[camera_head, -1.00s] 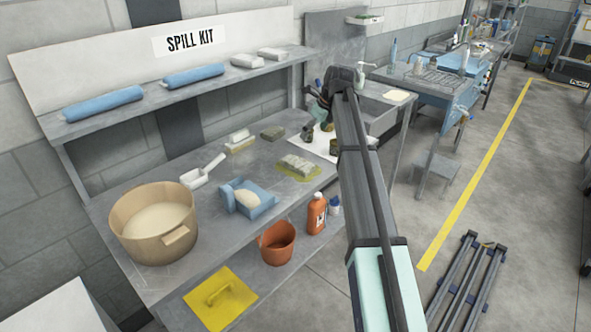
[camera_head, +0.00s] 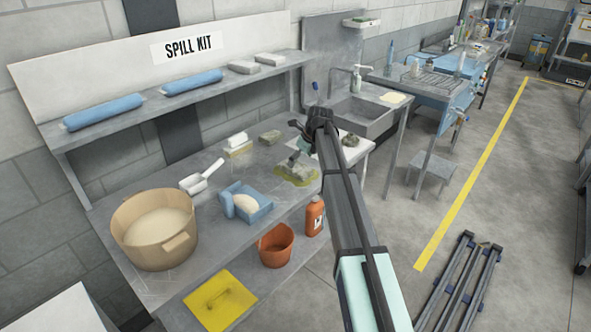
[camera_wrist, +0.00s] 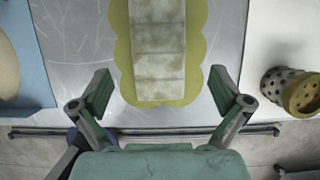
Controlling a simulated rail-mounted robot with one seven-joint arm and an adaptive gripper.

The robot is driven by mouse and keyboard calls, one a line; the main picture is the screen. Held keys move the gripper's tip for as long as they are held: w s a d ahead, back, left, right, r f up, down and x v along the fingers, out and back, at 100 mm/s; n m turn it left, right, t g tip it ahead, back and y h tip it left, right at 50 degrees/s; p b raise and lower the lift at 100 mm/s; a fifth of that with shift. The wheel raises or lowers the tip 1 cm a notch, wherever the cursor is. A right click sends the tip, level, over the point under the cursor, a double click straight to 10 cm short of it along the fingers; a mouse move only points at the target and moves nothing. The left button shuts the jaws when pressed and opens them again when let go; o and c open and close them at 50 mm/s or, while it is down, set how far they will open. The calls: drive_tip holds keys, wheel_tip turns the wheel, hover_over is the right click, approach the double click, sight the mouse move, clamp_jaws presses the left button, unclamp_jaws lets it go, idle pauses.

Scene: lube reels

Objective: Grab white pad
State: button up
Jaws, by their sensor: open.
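A whitish, stained pad (camera_wrist: 157,50) lies in a yellow-green puddle (camera_wrist: 120,70) on the metal bench; it also shows in the head view (camera_head: 298,174), partly hidden by my gripper. My gripper (camera_head: 297,152) is over the bench beside this pad, open and empty. In the wrist view, my gripper's (camera_wrist: 161,84) two fingers are spread, one on each side of the pad's near end, and do not touch it. Two clean pale pads lie on the upper shelf, one on the left (camera_head: 243,67) and one on the right (camera_head: 269,59).
More pads (camera_head: 237,146) are on the bench at the back. A white scoop (camera_head: 202,177), a blue tray (camera_head: 262,207) and a tan tub (camera_head: 150,225) stand left of the puddle. A perforated round part (camera_wrist: 300,95) is on a white sheet at the right. A sink (camera_head: 365,115) lies beyond.

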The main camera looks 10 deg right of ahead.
sight(296, 167)
drive_tip(key=shift+p+x, duration=0.75)
drive_tip(key=shift+x, duration=1.55)
drive_tip(key=shift+a, duration=0.1)
drive_tip(key=c, duration=1.2)
drive_tip(key=shift+r, duration=0.1)
